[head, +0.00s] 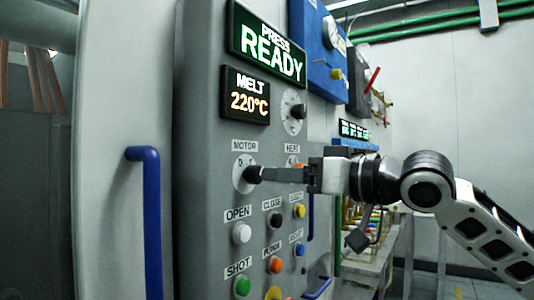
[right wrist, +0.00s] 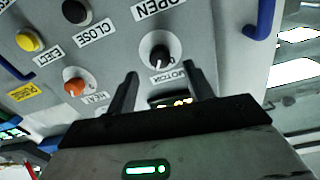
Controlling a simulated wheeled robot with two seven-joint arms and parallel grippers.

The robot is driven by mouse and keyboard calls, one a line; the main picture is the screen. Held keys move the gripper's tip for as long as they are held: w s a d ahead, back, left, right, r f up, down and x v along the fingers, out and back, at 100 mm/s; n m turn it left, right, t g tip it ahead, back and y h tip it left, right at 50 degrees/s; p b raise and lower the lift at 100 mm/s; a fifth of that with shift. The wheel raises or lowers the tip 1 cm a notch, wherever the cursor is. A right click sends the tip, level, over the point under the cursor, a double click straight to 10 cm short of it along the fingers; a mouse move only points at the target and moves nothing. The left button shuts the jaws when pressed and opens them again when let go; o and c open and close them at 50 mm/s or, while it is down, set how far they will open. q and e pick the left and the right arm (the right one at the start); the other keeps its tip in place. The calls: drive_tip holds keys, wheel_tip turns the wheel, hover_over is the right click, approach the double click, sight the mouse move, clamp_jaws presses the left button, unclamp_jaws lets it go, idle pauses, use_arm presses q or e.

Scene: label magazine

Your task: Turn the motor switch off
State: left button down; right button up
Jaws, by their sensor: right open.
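The motor switch is a black knob (head: 251,174) on a round white dial plate under the MOTOR label, on the grey control panel (head: 205,130). In the right wrist view the knob (right wrist: 160,57) shows upside down, with its white pointer line partly visible. My right gripper (head: 264,174) reaches in from the right at the height of the knob. In the right wrist view the open fingers (right wrist: 160,72) stand to either side of the knob's line, their tips close to the panel. Nothing is held between them. I cannot tell whether the tips touch the knob. My left gripper is out of view.
The orange HEAT knob (right wrist: 73,85) sits beside the motor switch. Push buttons, including the white OPEN button (head: 241,233) and black CLOSE button (head: 274,219), lie below. A blue handle (head: 150,220) projects at the left. Lit PRESS READY and MELT displays (head: 246,93) are above.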

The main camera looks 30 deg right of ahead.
sight(260, 171)
drive_tip(key=p+x, duration=0.3)
drive_tip(key=shift+w+r, duration=0.15)
drive_tip(key=shift+r, duration=0.15)
drive_tip(key=shift+w+a+f+p, duration=0.3)
drive_tip(key=shift+w+p, duration=0.1)
drive_tip(key=shift+w, duration=0.2)
drive_tip(key=c, duration=1)
